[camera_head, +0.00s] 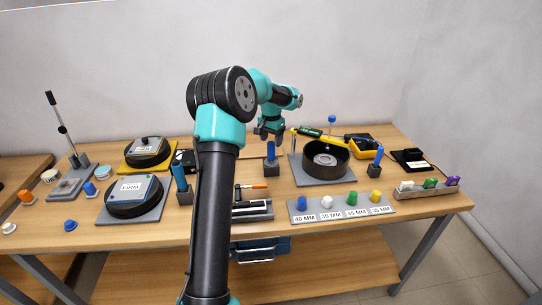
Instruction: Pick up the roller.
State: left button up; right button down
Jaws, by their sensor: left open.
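My left gripper (268,137) is open and points down at the back middle of the wooden table. Just below it, a blue upright piece (270,151) stands in a dark block (271,169); the fingers look close above its top, and I cannot tell whether they touch it. Similar blue uprights stand in dark blocks at left (180,177) and right (377,156). A tool with an orange handle (259,186) lies in front of the middle block. I cannot tell for sure which of these is the roller. My right gripper is not in view.
A round black pan (343,164) on a grey pad stands to the right, with a yellow device (363,149) behind it. Two round black lidded items (120,209) (166,157) sit on pads at left. A grey strip with several coloured knobs (301,205) lies in front.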

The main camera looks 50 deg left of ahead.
aim_at(271, 155)
pick_arm(q)
jog(key=shift+s+f, duration=0.1)
jog(key=shift+f, duration=2.3)
jog(key=shift+c, duration=0.3)
jog(key=c, duration=1)
